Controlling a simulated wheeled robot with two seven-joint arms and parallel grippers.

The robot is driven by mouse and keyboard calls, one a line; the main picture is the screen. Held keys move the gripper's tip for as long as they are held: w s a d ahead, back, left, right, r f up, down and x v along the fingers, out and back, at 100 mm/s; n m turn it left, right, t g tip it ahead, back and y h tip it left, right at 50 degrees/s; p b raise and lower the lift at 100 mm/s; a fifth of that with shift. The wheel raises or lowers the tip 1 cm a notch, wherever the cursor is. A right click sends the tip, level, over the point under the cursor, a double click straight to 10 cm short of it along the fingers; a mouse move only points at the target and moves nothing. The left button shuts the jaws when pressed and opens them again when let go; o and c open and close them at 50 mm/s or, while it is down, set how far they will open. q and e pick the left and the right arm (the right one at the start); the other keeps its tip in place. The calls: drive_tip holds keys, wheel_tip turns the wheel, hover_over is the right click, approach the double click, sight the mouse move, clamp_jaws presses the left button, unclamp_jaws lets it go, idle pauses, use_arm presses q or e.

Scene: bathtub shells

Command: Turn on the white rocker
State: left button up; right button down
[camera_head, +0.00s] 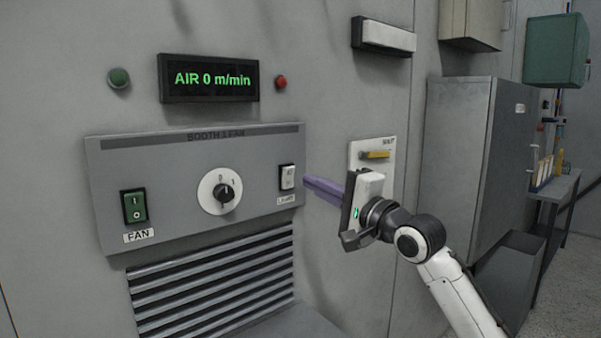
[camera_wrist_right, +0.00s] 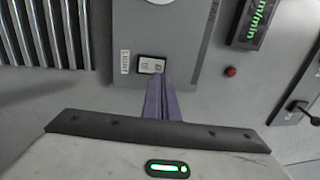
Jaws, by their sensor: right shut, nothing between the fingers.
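The white rocker (camera_head: 287,177) sits in a dark frame at the right end of the grey booth fan panel (camera_head: 170,205), above a small label. In the right wrist view the rocker (camera_wrist_right: 151,65) lies just beyond the fingertips. My right gripper (camera_head: 307,181) is shut and empty, its purple fingers together and pointing left at the rocker. The right gripper (camera_wrist_right: 161,78) shows its tips at the rocker's lower edge in the wrist view; I cannot tell whether they touch it. My left gripper is not in view.
The panel also holds a green FAN rocker (camera_head: 134,206) and a black rotary knob (camera_head: 224,193). A display (camera_head: 209,79) reads AIR 0 m/min. A plate with a yellow handle (camera_head: 375,155) is behind my right gripper. A grey cabinet (camera_head: 455,160) stands at right.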

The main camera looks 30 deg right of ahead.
sight(290, 171)
drive_tip(key=w, duration=0.4)
drive_tip(key=shift+a+r+p, duration=0.15)
drive_tip(key=shift+r+p, duration=0.2)
drive_tip(key=shift+w, duration=0.45)
